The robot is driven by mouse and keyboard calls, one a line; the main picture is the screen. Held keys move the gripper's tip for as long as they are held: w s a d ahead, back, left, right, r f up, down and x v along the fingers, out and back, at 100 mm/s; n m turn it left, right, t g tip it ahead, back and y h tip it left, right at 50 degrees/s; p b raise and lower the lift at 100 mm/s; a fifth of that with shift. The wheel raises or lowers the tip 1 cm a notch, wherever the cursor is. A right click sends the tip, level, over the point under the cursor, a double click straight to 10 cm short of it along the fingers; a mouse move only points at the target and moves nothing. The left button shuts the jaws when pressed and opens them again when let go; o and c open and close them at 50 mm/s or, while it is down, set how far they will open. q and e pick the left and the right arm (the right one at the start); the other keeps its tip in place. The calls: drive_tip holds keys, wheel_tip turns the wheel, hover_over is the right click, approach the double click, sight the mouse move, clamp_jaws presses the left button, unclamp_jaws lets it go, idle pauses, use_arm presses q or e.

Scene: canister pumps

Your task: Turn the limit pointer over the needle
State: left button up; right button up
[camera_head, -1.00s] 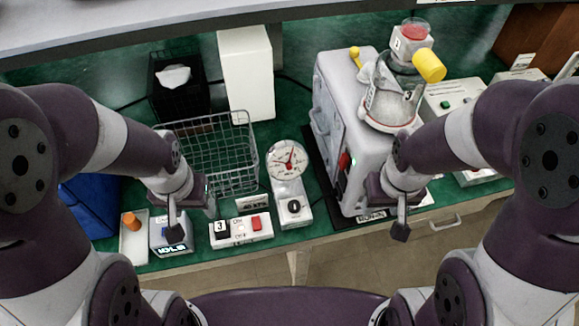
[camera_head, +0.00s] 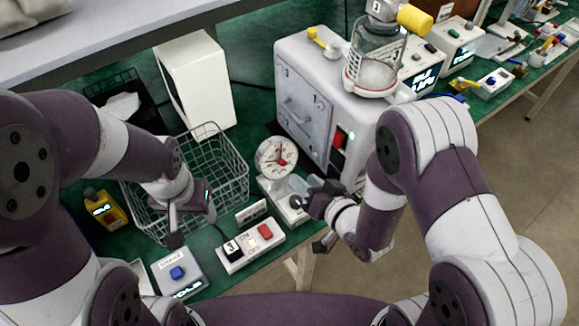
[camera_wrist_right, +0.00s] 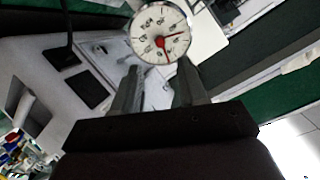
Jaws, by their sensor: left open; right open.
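The gauge (camera_head: 277,157) has a round white dial with red hands and stands on a white base on the green bench. In the right wrist view the gauge dial (camera_wrist_right: 160,33) is just beyond the fingertips. It shows a red hand pointing right and another red part pointing down from the hub; which is needle and which is limit pointer I cannot tell. My right gripper (camera_head: 308,204) is beside the gauge's base, below and right of the dial; its open, empty fingers (camera_wrist_right: 155,85) show in the wrist view. My left gripper (camera_head: 190,222) is open and empty in front of the wire basket.
A wire basket (camera_head: 226,170) stands left of the gauge. A switch box (camera_head: 250,246) with black and red buttons is in front. A large grey pump unit (camera_head: 300,95) stands behind and right. A blue-button box (camera_head: 178,274) is at front left.

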sight(284, 164)
drive_tip(key=x, duration=0.8)
drive_tip(key=shift+a+f, duration=0.1)
drive_tip(key=shift+a, duration=0.05)
clamp_jaws()
